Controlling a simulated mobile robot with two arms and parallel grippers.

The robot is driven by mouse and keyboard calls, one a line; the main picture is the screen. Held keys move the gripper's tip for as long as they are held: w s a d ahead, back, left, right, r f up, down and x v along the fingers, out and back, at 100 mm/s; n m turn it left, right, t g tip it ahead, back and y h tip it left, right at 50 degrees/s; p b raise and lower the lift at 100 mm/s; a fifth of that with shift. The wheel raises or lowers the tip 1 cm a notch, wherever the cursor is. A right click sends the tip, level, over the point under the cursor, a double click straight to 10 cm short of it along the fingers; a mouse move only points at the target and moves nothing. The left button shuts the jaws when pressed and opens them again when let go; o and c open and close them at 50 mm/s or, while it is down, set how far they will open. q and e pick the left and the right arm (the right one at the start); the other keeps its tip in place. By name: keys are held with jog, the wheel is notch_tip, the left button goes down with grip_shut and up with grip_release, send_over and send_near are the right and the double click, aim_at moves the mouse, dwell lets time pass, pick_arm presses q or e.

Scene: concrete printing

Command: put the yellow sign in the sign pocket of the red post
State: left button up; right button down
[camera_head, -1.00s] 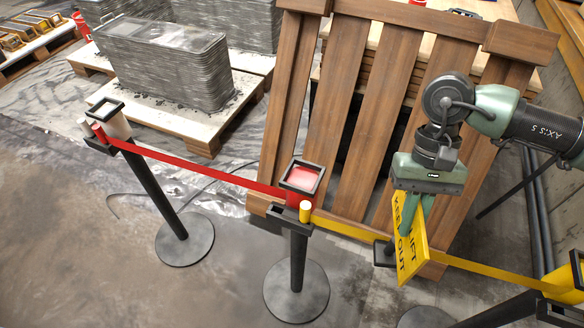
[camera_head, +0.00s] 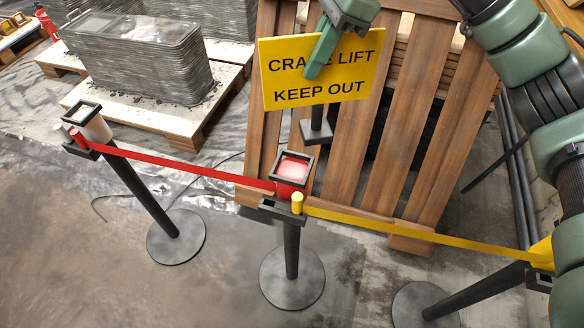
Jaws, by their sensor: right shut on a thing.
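The yellow sign (camera_head: 282,83) reads "CRANE LIFT KEEP OUT" and faces me. My right gripper (camera_head: 320,60) is shut on it, and a green finger covers part of the lettering. A dark stem under the sign ends in a dark rectangular foot (camera_head: 316,131). The sign is held upright in the air, above and a little right of the red post. The red post (camera_head: 291,196) has a red head with a dark square frame on top, the sign pocket (camera_head: 293,167). The foot shows apart from the pocket in the picture. My left gripper is not in view.
A red belt (camera_head: 190,170) runs left to a white-headed post (camera_head: 97,126). A yellow belt (camera_head: 420,234) runs right to a yellow-headed post (camera_head: 540,256). A wooden pallet (camera_head: 360,170) leans behind the red post. Stacked grey printed slabs (camera_head: 140,65) stand back left.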

jog(key=w+a+r+m+t, duration=0.1)
jog(key=a+r+m+t, duration=0.1)
jog(key=a+r+m, duration=0.4)
notch_tip(320, 180, down, 19)
jog(key=d+p, duration=0.1)
jog(key=p, duration=0.4)
jog(key=shift+d+r+p, duration=0.15)
jog(key=shift+p, duration=0.2)
jog(key=shift+w, duration=0.1)
jog(key=shift+f, duration=0.2)
jog(key=c, duration=1.6)
grip_release()
jog(key=shift+o, duration=0.2)
